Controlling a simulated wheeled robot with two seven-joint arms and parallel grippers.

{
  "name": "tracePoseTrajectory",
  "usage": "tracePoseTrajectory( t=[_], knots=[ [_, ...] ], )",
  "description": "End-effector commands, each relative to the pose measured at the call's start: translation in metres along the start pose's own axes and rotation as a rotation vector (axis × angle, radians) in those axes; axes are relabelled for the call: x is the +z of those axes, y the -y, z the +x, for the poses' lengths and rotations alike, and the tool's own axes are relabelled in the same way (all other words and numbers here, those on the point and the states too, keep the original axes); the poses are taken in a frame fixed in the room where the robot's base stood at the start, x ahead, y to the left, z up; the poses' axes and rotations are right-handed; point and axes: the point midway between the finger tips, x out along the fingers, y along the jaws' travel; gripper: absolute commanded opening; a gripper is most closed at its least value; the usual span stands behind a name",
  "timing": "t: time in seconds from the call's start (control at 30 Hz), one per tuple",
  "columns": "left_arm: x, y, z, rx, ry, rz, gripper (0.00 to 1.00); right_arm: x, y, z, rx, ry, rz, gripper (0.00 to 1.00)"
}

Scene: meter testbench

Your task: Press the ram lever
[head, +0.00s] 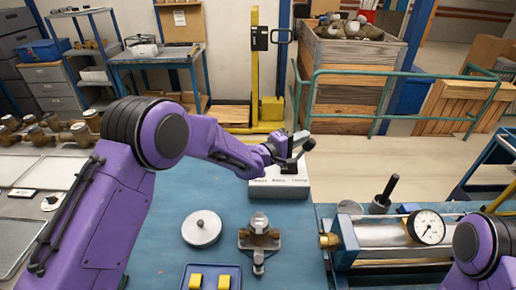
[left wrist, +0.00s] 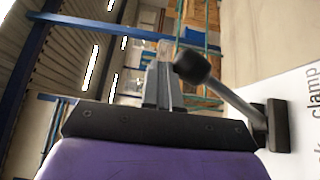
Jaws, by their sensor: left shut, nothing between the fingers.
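A light grey control box (head: 290,188) with printed words stands at the far edge of the blue bench. A lever with a round black knob (head: 308,144) rises from it on a grey rod. In the left wrist view the lever's knob (left wrist: 193,66) and rod lean over a dark base beside the printed word "clamp"; I cannot read which lever this is. My left gripper (head: 284,142) is shut and empty, just beside the knob. Its fingers (left wrist: 163,88) show in the left wrist view close to the knob; contact cannot be told. My right gripper is out of view.
A round grey lid (head: 201,228), a brass meter (head: 259,236) and a blue tray (head: 210,268) with yellow blocks sit nearer on the bench. A cylinder with a dial gauge (head: 427,227) lies at right, with a black handle (head: 386,188) behind it.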

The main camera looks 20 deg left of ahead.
Motion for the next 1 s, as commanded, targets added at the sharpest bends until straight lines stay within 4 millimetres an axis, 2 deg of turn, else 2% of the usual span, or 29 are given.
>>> tracePoseTrajectory(
  t=[0.47, 0.63, 0.73, 0.8, 1.0],
  knots=[
    [0.0, -0.001, 0.0, 0.0, 0.0, 0.0, 0.0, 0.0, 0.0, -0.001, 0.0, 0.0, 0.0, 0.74],
    [-0.009, -0.018, -0.007, 0.001, -0.001, -0.001, 0.0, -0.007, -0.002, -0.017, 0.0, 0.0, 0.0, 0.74],
    [-0.021, -0.035, -0.017, 0.001, 0.0, -0.002, 0.0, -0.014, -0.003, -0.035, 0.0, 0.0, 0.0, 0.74],
    [-0.021, -0.033, -0.032, 0.003, 0.002, 0.0, 0.0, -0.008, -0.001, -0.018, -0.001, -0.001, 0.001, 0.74],
    [-0.014, -0.058, -0.072, 0.004, 0.003, 0.0, 0.0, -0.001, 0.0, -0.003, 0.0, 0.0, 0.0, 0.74]
  ],
)
